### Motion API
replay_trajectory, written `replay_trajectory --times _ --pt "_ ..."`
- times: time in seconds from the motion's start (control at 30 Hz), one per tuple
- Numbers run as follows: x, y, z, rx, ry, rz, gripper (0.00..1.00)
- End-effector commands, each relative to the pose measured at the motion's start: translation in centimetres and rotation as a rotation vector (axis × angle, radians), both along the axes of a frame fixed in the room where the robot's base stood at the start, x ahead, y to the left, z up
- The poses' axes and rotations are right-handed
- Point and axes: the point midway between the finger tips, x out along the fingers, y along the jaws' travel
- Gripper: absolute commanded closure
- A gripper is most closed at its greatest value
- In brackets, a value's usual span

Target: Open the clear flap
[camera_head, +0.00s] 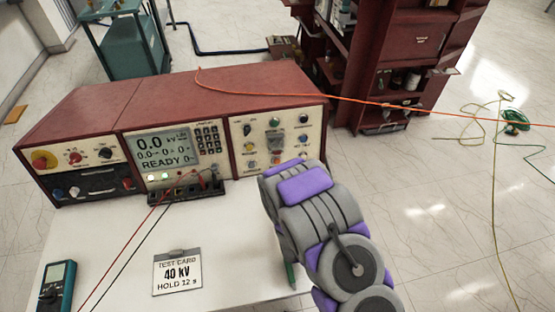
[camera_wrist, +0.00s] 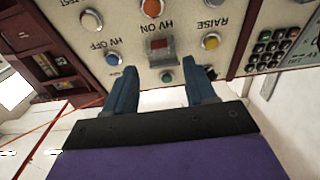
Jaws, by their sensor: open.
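The red console (camera_head: 215,85) stands on the white table, and its right-hand panel (camera_head: 277,137) carries several buttons and lamps. In the wrist view, which is upside down, a small square red part with a frame (camera_wrist: 160,47) sits beside the HV ON label. A clear flap over it cannot be made out for certain. My gripper (camera_wrist: 166,75) is open and empty, its two blue-grey fingers pointing at the panel on either side of a green lamp (camera_wrist: 166,77). Contact cannot be judged. In the head view my arm covers the gripper and the panel's lower part.
A yellow button (camera_wrist: 210,41) and a blue button (camera_wrist: 113,58) flank the red part. A test card (camera_head: 177,272) and a teal meter (camera_head: 57,287) lie on the table. Red and black leads run from the console's front.

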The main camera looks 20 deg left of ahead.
Motion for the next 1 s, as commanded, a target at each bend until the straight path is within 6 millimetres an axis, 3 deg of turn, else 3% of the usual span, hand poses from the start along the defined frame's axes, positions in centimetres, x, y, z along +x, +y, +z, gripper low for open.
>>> replay_trajectory --times 0.5,1.0 --pt "6.1 4.0 -0.2 -0.001 -0.004 0.001 0.45" --pt "7.1 4.5 0.0 0.000 -0.001 0.000 0.46"
